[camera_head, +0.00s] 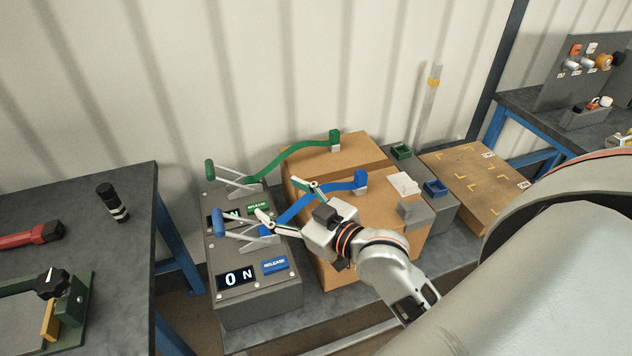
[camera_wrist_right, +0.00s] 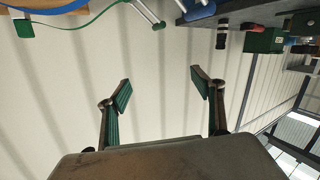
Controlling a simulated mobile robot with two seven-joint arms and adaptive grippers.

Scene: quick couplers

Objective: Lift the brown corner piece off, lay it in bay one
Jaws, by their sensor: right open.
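I cannot clearly make out a brown corner piece. Two cardboard boxes stand side by side, the nearer box (camera_head: 338,272) in front of the farther box (camera_head: 345,148). A white corner piece (camera_head: 403,184) and a grey corner piece (camera_head: 412,214) sit on the nearer box's right side. A brown board (camera_head: 475,180) with yellow corner marks and small unreadable labels lies to the right; which mark is bay one I cannot tell. My right gripper (camera_head: 287,200) is open and empty above the nearer box's left side. Its spread fingers (camera_wrist_right: 162,92) show against the wall. My left gripper is out of view.
A grey console (camera_head: 255,305) with release buttons and levers stands left of the boxes. A green strap (camera_head: 290,153) and a blue strap (camera_head: 315,193) arch from it over the boxes. Green (camera_head: 401,152) and blue (camera_head: 436,187) holders stand right. A dark workbench (camera_head: 120,215) is at left.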

